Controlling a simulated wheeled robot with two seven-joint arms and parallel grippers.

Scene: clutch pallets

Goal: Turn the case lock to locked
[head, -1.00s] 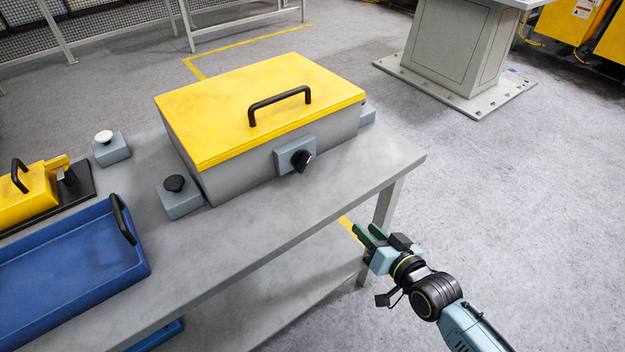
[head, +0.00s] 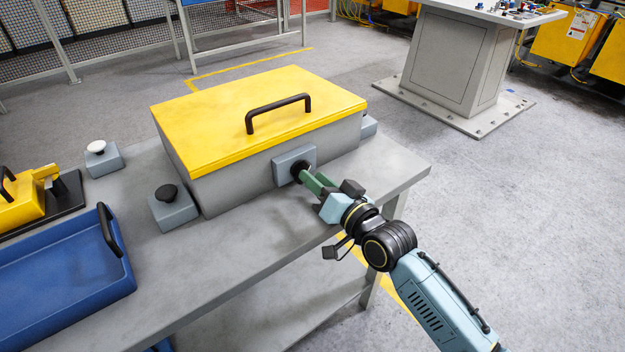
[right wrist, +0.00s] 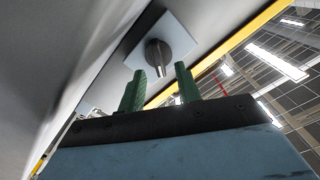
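The case (head: 232,172) is a grey box with a closed yellow lid (head: 235,115) and a black handle (head: 277,111). It stands on the grey workbench. Its lock is a black knob (head: 299,167) on a blue-grey plate (head: 284,168) on the front side. My right gripper (head: 307,178) has its green fingertips at the knob and partly covers it. In the right wrist view, the fingers (right wrist: 159,75) are apart and the knob (right wrist: 158,56) shows between and just beyond their tips. Contact cannot be told. My left gripper is out of view.
Two grey-blue boxes with a black button (head: 167,192) and a white button (head: 97,147) sit left of the case. A blue tray (head: 60,300) and a yellow fixture (head: 20,205) are farther left. The workbench top (head: 235,240) in front of the case is clear.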

